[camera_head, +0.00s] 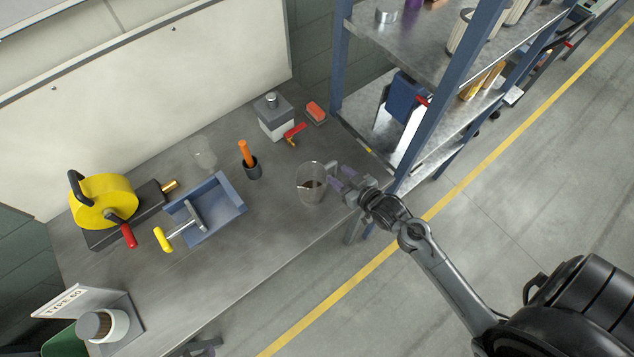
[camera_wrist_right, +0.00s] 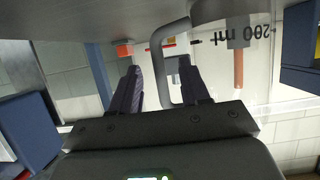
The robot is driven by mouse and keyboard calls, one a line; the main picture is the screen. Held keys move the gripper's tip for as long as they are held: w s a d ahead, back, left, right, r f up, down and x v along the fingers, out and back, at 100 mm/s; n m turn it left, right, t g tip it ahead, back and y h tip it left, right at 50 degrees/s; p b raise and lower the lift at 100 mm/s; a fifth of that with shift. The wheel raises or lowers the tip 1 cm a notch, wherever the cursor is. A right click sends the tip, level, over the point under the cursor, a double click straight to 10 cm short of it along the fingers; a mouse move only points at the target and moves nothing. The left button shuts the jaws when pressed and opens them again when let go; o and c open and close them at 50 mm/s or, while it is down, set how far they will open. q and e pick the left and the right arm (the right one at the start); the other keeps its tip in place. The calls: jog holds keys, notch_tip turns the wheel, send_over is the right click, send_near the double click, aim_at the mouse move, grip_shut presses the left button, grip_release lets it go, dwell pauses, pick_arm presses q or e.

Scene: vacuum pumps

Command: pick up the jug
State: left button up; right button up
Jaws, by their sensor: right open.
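The jug (camera_head: 311,187) is clear, stands upright near the front edge of the bench and shows a dark patch inside. Its handle faces right, toward my right gripper (camera_head: 340,180), which is open beside it. In the right wrist view, the open fingers (camera_wrist_right: 161,80) show on both sides of the grey bent handle (camera_wrist_right: 157,62), with no visible closing on it. That view looks upside down and shows the jug's "200 ml" marking (camera_wrist_right: 243,34); whether the fingers touch the handle cannot be told. I do not make out my left gripper.
A yellow drum-shaped device (camera_head: 104,200) stands farther left. Behind are a grey-white box (camera_head: 275,125) and a red block (camera_head: 316,112).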

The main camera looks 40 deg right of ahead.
aim_at(336, 173)
jog(key=shift+x, duration=2.75)
grip_shut()
